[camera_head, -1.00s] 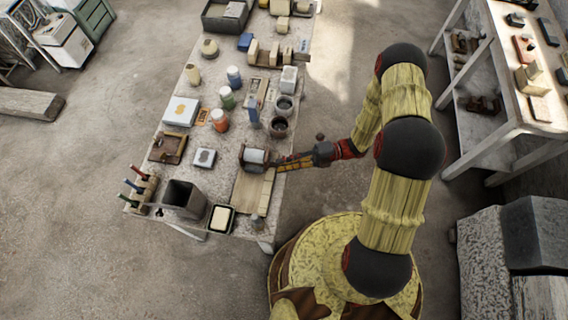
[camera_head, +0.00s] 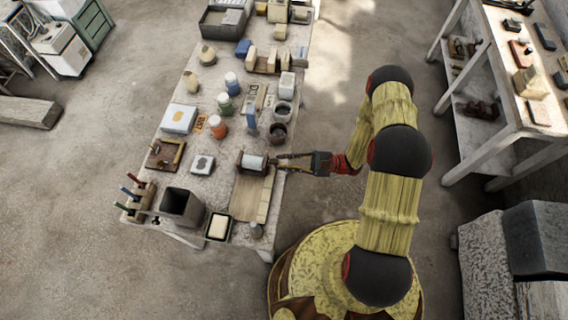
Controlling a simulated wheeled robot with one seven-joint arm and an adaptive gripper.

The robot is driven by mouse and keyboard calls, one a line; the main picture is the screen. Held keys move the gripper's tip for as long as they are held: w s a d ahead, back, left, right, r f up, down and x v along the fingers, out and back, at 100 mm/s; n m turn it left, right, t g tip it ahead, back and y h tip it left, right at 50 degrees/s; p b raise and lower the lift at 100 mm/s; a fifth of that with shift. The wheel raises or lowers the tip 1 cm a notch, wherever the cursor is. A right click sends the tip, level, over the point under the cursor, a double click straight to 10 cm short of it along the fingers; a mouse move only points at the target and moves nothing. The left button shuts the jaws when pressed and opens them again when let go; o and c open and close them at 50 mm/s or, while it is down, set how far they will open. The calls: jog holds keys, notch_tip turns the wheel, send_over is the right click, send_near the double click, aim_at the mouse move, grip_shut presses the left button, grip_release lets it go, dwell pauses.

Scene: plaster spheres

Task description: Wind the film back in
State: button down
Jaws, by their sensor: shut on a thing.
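A roll holder with a pale grey cylinder (camera_head: 253,162) stands near the right edge of the long table. A tan, banded sheet (camera_head: 251,197), which looks like the film, lies flat from its front toward the table's near end. My gripper (camera_head: 275,160) comes in from the right at the cylinder's right end. Its fingers are shut on a small part there, seemingly the roller's crank; the fingers hide most of it, so its shape cannot be told.
A dark open bin (camera_head: 181,206) and a black-rimmed tray (camera_head: 218,226) stand left of the sheet. A small grey bottle (camera_head: 256,230) is at its near end. Dark pots (camera_head: 277,133) and coloured jars (camera_head: 218,126) stand beyond the roll.

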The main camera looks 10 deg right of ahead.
jog(key=shift+w+f+m, duration=0.15)
jog(key=shift+f+m, duration=0.05)
jog(key=shift+m, duration=0.4)
jog(key=shift+t, duration=0.3)
jog(key=c, duration=1.7)
grip_release()
jog(key=shift+c, duration=0.2)
jog(key=shift+r, duration=0.1)
jog(key=shift+d, duration=0.1)
jog(key=v, duration=1.2)
jog(key=shift+w, duration=0.1)
